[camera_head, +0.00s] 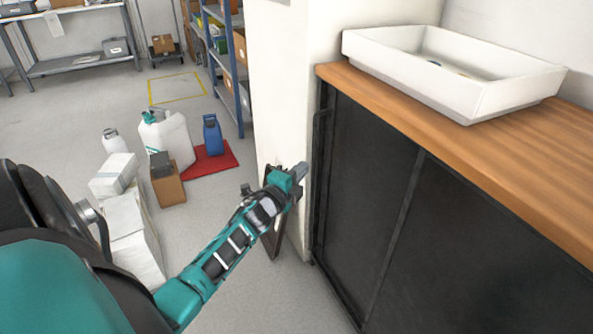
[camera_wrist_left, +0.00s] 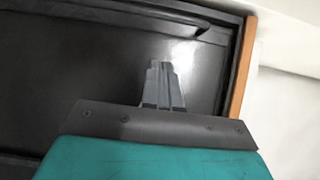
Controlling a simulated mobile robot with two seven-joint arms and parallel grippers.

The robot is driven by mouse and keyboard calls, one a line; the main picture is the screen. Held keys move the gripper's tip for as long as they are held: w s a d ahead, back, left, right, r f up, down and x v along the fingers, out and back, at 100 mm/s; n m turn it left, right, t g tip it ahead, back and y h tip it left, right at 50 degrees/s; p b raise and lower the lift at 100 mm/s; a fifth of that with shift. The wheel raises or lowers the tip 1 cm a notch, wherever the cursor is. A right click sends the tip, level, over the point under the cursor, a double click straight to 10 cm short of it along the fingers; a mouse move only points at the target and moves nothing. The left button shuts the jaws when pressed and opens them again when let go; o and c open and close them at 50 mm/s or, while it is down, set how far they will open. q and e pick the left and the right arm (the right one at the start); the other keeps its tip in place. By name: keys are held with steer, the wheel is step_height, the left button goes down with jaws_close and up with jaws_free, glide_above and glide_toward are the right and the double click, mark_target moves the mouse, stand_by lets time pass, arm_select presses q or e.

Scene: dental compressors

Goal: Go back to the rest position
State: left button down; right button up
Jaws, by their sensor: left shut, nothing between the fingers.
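My left gripper (camera_head: 298,172) reaches out in front of the white wall's edge, just left of the black cabinet (camera_head: 375,170). In the left wrist view my left gripper (camera_wrist_left: 160,68) has its two grey fingers together with nothing between them. Behind them is the dark face of the cabinet (camera_wrist_left: 90,60); I cannot tell the exact gap between the fingertips and it. My right gripper is not in view.
A wooden countertop (camera_head: 520,160) with a white sink (camera_head: 450,75) tops the cabinet. White boxes (camera_head: 135,235), a cardboard box (camera_head: 168,187), a white canister (camera_head: 167,138) and a blue container (camera_head: 213,136) stand on the floor at left. Shelves stand behind; the floor between is partly free.

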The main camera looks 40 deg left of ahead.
arm_select(q)
steer(key=shift+s+d, duration=0.2)
steer(key=shift+s, duration=0.65)
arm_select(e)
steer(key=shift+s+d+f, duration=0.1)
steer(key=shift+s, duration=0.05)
arm_select(q)
steer(key=s+d+f+n+g+h, duration=0.35)
steer(key=s+d+n, duration=0.4)
steer(key=d, duration=0.65)
steer(key=s+d+f+n+g+h, duration=0.3)
steer(key=s+d+f+n, duration=0.2)
steer(key=s+d, duration=0.65)
step_height(320, 180, up, 12)
steer(key=s+y+p, duration=0.1)
steer(key=s+p, duration=0.1)
steer(key=p, duration=1.4)
steer(key=shift+d+n, duration=0.15)
steer(key=shift+n, duration=0.2)
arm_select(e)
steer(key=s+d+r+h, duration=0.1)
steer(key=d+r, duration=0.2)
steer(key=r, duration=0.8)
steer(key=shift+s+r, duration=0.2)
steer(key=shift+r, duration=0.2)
arm_select(q)
steer(key=shift+w, duration=0.1)
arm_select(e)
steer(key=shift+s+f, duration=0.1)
